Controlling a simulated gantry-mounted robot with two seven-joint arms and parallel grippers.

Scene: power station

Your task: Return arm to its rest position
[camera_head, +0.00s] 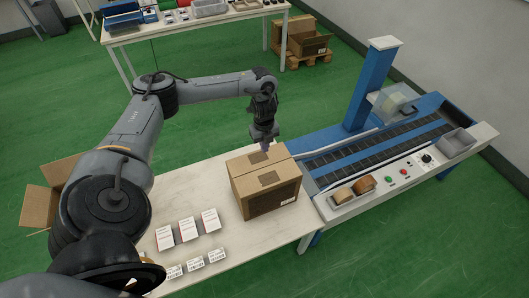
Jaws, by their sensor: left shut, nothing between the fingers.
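My left arm (140,130) comes in from the left, rises and reaches to the right across the near table. Its gripper (265,147) points down, shut and empty, just above or behind the top of a closed cardboard box (270,187). I cannot tell whether the fingertips touch the box. The box stands upright at the right end of the white table (225,245). My right gripper is not in view.
Several small white boxes (188,229) stand on the table left of the carton. A blue conveyor machine (380,140) with a post adjoins on the right. An open carton (40,205) is at the left. A second table (195,22) stands behind; green floor lies between.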

